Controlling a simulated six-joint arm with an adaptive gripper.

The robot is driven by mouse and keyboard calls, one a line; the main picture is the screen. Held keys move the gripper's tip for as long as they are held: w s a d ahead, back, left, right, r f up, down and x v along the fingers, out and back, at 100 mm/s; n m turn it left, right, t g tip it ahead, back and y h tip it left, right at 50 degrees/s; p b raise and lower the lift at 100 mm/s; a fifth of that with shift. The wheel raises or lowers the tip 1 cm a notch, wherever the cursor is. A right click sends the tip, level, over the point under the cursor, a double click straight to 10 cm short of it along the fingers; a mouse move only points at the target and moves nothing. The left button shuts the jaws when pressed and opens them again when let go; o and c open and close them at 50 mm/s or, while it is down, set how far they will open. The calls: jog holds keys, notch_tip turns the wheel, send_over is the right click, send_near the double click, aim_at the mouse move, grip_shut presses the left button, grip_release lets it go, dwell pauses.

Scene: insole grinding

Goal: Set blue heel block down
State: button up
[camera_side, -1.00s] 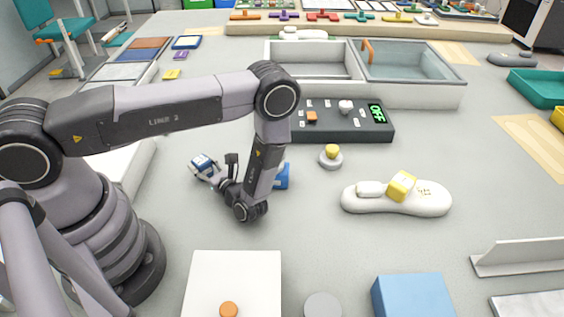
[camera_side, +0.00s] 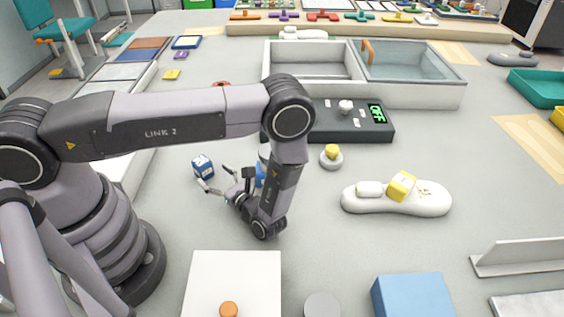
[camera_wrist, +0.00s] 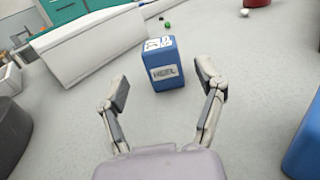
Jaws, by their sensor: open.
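The blue heel block (camera_side: 203,167) stands upright on the grey table, left of my gripper in the side view. In the wrist view the heel block (camera_wrist: 168,64) shows a white "HEEL" label and stands just beyond the fingertips. My gripper (camera_side: 217,178) is open and empty, low over the table and apart from the block.
A white insole form (camera_side: 395,204) with a yellow block (camera_side: 402,186) lies to the right. A yellow-topped button (camera_side: 331,157) and a dark control box (camera_side: 350,124) stand behind my gripper. A white block (camera_side: 235,275) and a blue block (camera_side: 413,294) are in front. Table between is clear.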

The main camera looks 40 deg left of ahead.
jog(key=d, duration=0.5)
jog(key=shift+d, duration=0.3)
jog(key=shift+d+r, duration=0.2)
notch_tip(320, 180, up, 22)
jog(key=a+n+g+h, duration=0.1)
jog(key=n+g+h, duration=0.4)
jog(key=n+h, duration=0.5)
jog(key=s+a+r+n+t+h, duration=0.1)
jog(key=s+r+n+t+h, duration=0.7)
jog(key=s+r, duration=0.5)
notch_tip(320, 180, up, 4)
jog(key=shift+s+a+f+t, duration=0.2)
jog(key=shift+s+a+t, duration=0.15)
jog(key=shift+t, duration=0.75)
